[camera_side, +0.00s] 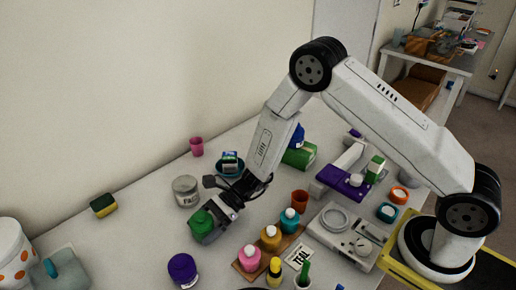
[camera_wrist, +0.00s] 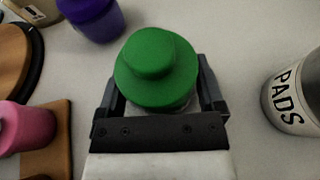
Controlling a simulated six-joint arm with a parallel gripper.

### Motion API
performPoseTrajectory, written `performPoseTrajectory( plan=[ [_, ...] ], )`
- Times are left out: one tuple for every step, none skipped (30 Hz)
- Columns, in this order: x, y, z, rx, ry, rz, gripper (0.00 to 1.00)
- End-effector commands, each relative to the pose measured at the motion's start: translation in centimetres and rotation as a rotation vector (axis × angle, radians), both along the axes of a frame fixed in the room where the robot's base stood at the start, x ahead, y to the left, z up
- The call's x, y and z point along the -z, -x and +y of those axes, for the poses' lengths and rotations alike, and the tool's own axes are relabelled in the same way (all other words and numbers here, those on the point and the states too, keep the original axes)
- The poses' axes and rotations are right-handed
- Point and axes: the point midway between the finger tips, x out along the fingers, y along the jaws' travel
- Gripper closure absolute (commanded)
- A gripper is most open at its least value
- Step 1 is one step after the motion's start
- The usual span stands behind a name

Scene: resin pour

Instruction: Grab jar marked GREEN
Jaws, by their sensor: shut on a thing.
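A jar with a green lid (camera_side: 201,222) is between the fingers of my gripper (camera_side: 222,208) in the side view. In the wrist view the green lid (camera_wrist: 156,68) fills the middle, and the fingers of my gripper (camera_wrist: 160,102) are shut on the jar's sides below it. The jar's label is not visible in either view. I cannot tell whether its base touches the table.
A purple jar (camera_side: 183,268) stands near the held jar, and a grey tin (camera_side: 186,190), marked PADS in the wrist view (camera_wrist: 297,92), stands on the other side. A wooden board (camera_side: 246,264) holds pink, orange and teal bottles. A sponge (camera_side: 104,205) lies at the left.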

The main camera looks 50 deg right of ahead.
Motion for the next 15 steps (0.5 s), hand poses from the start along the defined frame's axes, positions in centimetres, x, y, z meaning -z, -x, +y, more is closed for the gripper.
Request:
performPoseTrajectory(
  plan=[
    [-0.3, -0.1, 0.0, 0.000, -0.001, -0.002, 0.84],
    [-0.5, -0.1, 0.0, 0.000, -0.001, -0.003, 0.84],
    [-0.8, -0.1, 0.0, -0.001, 0.000, -0.004, 0.84],
    [-1.0, -0.1, 0.0, -0.001, -0.001, -0.004, 0.84],
    [-1.2, -0.1, 0.0, -0.001, -0.001, -0.004, 0.84],
    [-1.6, -0.1, 0.0, -0.001, -0.001, -0.004, 0.84],
    [-1.9, -0.1, 0.0, -0.001, -0.001, -0.004, 0.84],
    [-2.3, -0.1, 0.0, 0.000, -0.002, -0.003, 0.84],
    [-2.7, -0.1, 0.0, 0.000, -0.002, -0.003, 0.84],
    [-3.1, 0.0, 0.0, 0.000, -0.001, -0.005, 0.84],
    [-3.3, 0.3, -0.2, 0.001, -0.002, -0.003, 0.84],
    [-3.7, 0.6, -0.3, 0.001, -0.001, -0.003, 0.84],
    [-4.1, 0.9, -0.4, 0.001, -0.001, -0.003, 0.84],
    [-4.4, 1.2, -0.5, 0.001, -0.001, -0.002, 0.84],
    [-4.8, 1.5, -0.7, 0.001, -0.001, -0.003, 0.84]
  ],
)
